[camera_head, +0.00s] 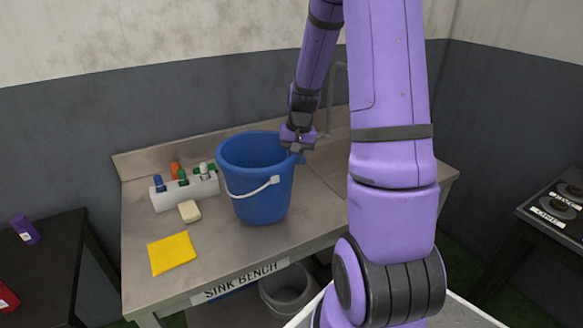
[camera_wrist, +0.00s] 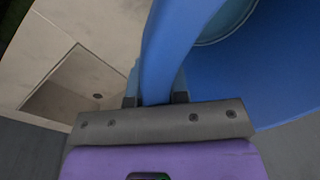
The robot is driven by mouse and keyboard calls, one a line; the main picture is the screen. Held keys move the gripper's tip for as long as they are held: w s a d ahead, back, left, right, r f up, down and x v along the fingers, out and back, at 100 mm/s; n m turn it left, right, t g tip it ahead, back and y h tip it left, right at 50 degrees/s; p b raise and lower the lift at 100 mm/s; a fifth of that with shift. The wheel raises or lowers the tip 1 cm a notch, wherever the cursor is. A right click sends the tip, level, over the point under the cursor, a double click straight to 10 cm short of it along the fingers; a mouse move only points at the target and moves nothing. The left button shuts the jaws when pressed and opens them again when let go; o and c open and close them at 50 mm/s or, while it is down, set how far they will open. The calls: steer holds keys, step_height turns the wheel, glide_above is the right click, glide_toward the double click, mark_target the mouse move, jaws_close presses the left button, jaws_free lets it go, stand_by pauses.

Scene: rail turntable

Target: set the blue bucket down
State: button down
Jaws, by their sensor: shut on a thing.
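The blue bucket (camera_head: 262,190) is upright at the middle of the sink bench (camera_head: 216,262) in the head view, with a white-gripped handle hanging across its front. My gripper (camera_head: 298,150) is at the right side of its rim. In the wrist view the blue bucket (camera_wrist: 265,70) fills the right side, and its rim passes between the fingers of my gripper (camera_wrist: 157,97), which is shut on it. I cannot tell whether the bucket's base touches the bench top or is slightly above it.
A white caddy with several bottles (camera_head: 186,190), a pale sponge (camera_head: 189,211) and a yellow cloth (camera_head: 172,253) lie left of the bucket. The sink basin (camera_wrist: 82,88) shows in the wrist view. A grey bucket (camera_head: 287,292) stands under the bench.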

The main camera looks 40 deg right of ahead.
steer(key=shift+w+a+f, duration=0.1)
steer(key=shift+w+f, duration=0.1)
steer(key=shift+f, duration=0.7)
steer(key=shift+w+a+f, duration=0.1)
steer(key=shift+w+f, duration=0.1)
steer(key=shift+f, duration=0.75)
steer(key=c, duration=1.1)
jaws_free()
